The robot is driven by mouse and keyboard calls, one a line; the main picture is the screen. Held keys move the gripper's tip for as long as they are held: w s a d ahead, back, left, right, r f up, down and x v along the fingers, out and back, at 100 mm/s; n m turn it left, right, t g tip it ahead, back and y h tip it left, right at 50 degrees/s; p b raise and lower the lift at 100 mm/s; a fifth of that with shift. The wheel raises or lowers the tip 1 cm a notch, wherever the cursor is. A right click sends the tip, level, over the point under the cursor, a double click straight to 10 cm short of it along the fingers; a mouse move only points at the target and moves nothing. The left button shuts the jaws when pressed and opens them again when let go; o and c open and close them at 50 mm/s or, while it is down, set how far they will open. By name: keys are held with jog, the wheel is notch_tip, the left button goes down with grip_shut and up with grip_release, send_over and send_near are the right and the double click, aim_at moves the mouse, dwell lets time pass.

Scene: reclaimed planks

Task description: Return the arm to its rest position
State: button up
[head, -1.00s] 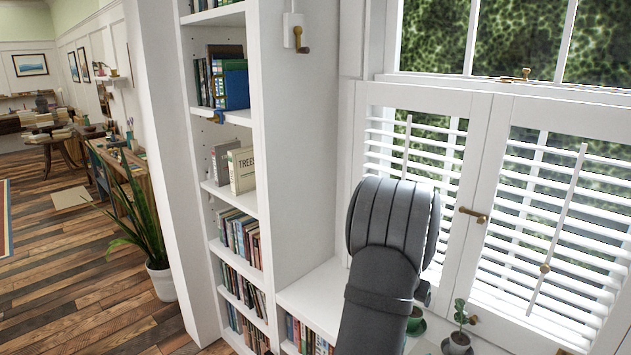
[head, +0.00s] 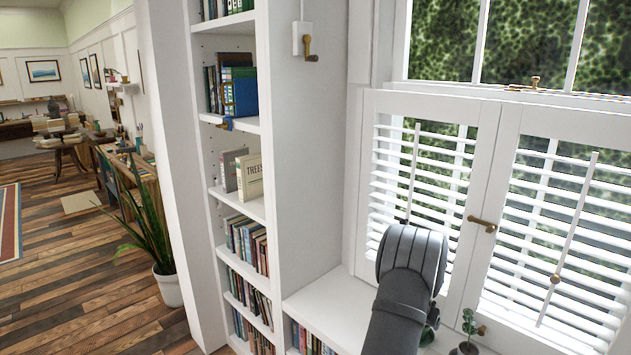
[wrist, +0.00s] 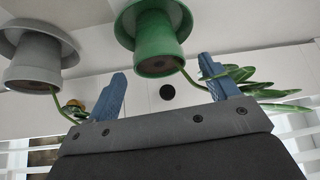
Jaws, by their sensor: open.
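My arm (head: 405,290) shows as a dark grey link with a ribbed joint in the lower middle of the head view, in front of the shuttered window. The head view does not show my jaws. In the wrist view my gripper (wrist: 162,72) has its two blue fingers wide apart, with nothing held between them. A green pot (wrist: 153,40) on a saucer appears upside down just beyond the fingertips. A grey pot (wrist: 40,62) appears upside down to the left of the fingers.
A white bookshelf (head: 300,150) stands left of my arm, with a low shelf top (head: 325,300) beside it. The shutters (head: 420,190) stand close behind my arm. A small plant (head: 470,327) stands at the lower right. Wooden floor (head: 90,270) lies open at the left.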

jog(key=shift+x, duration=1.4)
jog(key=v, duration=1.8)
jog(key=x, duration=1.8)
jog(key=shift+w+f, duration=0.1)
jog(key=shift+f, duration=0.05)
jog(key=r, duration=0.4)
jog(key=shift+s+d, duration=0.15)
jog(key=shift+s, duration=0.1)
jog(key=s+d+r+m+g+h, duration=0.1)
jog(key=s+d+r+m, duration=0.3)
jog(key=s, duration=0.5)
jog(key=shift+s+d+r+g, duration=0.3)
jog(key=shift+d+r, duration=0.7)
jog(key=shift+r, duration=0.7)
